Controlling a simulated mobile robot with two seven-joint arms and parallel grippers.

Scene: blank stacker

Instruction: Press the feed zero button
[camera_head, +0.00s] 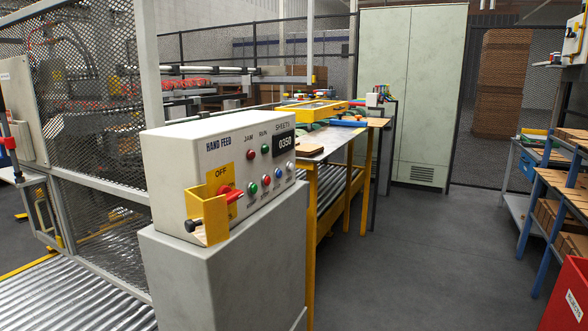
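The control panel (205,150), marked HAND FEED, sits on a grey pedestal (240,255) left of centre. The sheets display (285,143) reads 0350. A red switch handle (231,195) sits on a yellow plate marked OFF, partly behind a yellow bracket (207,215). Neither of my grippers is in view.
A mesh fence (100,130) and a roller conveyor (80,295) lie left of the pedestal. A work table (325,143) with yellow legs stands behind it. Blue-framed shelves (549,200) and a red bin (567,298) are at right. The floor between (430,265) is clear.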

